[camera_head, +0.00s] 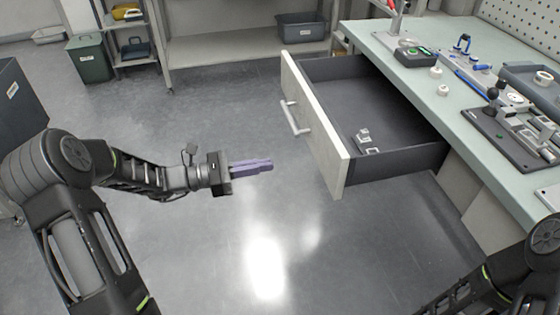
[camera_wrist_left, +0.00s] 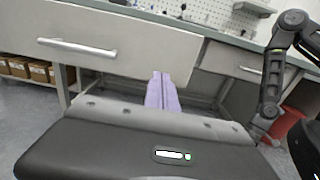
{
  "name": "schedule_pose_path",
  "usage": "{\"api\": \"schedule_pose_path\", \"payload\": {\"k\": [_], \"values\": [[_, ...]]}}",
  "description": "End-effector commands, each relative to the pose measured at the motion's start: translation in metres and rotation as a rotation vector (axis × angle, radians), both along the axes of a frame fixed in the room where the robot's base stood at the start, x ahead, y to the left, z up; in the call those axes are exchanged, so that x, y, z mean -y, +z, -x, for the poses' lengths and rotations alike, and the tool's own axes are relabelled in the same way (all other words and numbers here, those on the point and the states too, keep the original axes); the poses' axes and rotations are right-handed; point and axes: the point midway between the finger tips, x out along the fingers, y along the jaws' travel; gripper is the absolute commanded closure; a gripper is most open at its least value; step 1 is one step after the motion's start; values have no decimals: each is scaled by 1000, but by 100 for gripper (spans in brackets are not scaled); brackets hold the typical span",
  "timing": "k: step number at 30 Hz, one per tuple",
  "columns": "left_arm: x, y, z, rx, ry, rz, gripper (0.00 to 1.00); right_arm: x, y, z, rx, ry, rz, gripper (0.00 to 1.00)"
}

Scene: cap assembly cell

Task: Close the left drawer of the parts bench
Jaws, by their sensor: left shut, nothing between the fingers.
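The left drawer (camera_head: 318,125) of the parts bench (camera_head: 455,95) stands pulled well out in the head view. Its pale front has a bar handle (camera_head: 294,118), and a few small light parts (camera_head: 366,140) lie inside. My left gripper (camera_head: 268,165) has purple fingers, is shut and empty, and is in front of the drawer face, apart from it. In the left wrist view the drawer front (camera_wrist_left: 130,42) and its handle (camera_wrist_left: 77,47) are ahead, left of the fingers (camera_wrist_left: 162,90). My right arm shows at the lower right of the head view, but its gripper is out of frame.
The bench top holds a black box (camera_head: 415,57), small white parts (camera_head: 443,90) and a dark fixture plate (camera_head: 510,132). A green bin (camera_head: 90,60) and shelves stand at the back. The floor (camera_head: 220,240) before the drawer is clear. Another closed drawer (camera_wrist_left: 232,62) shows in the wrist view.

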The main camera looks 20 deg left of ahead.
Motion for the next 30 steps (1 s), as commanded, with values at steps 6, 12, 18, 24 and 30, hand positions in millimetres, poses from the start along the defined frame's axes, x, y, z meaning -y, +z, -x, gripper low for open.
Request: {"api": "schedule_pose_path", "payload": {"k": [6,12,18,24,30], "values": [[27,-1,-16,2,-4,1,100,0,-4,0,0,-1,0,64],[62,-1,-37,1,-5,2,100,0,-8,0,0,-1,0,64],[92,-1,-57,1,-3,1,100,0,-12,0,0,-1,0,64],[109,-1,-68,0,-1,0,100,0,-14,0,-1,-2,0,64],[112,0,-70,0,0,0,100,0,-14,0,-1,-2,0,64]]}}
